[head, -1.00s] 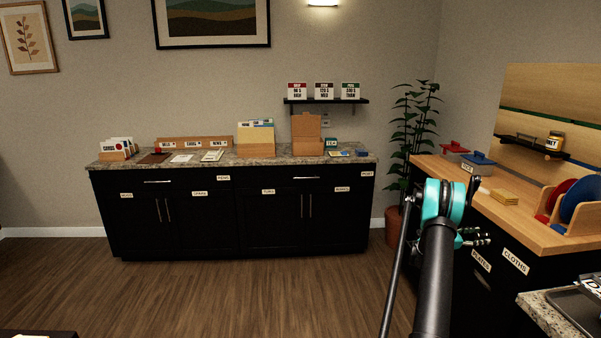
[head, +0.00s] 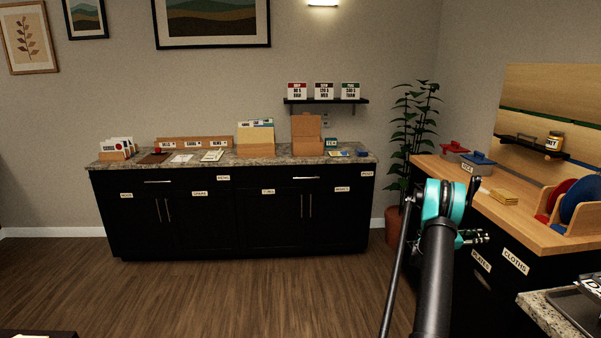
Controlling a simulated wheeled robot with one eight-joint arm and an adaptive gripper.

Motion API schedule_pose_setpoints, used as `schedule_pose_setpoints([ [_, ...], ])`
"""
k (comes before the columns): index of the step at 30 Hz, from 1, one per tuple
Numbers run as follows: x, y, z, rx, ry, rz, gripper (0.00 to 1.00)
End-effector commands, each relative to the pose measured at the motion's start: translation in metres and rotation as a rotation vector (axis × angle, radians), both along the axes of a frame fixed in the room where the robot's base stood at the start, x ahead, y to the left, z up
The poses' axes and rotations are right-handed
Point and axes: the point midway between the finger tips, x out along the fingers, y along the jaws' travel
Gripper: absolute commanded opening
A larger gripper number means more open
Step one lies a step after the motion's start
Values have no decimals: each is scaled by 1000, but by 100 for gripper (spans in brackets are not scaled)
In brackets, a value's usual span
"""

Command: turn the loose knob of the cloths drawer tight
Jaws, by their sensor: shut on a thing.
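The cloths drawer is in the dark front of the wooden-topped unit at the right, marked by its CLOTHS label (head: 515,262). My gripper (head: 485,237) is small and dark, partly behind my own arm, at the drawer front just below the counter edge, left of and above that label. Its fingers are shut on the drawer's knob. The knob itself is hidden by the fingers, so how far it sits from the drawer face cannot be seen.
The wooden counter (head: 505,220) above holds a red pot (head: 453,148), a blue pot (head: 478,162), a yellow stack (head: 503,197) and a plate rack (head: 580,228). A potted plant (head: 394,225) stands behind my arm. The floor (head: 240,295) at left is clear.

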Motion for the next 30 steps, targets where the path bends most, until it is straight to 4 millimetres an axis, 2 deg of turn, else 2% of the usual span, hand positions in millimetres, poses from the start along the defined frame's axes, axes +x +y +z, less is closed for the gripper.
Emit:
schedule_pose_setpoints([
  [9,0,-1,0,25,-319,0,0],
  [13,0,-1,0,30,-381,0,0],
  [23,0,-1,0,32,-408,0,0],
  [30,0,-1,0,52,-663,1,0],
])
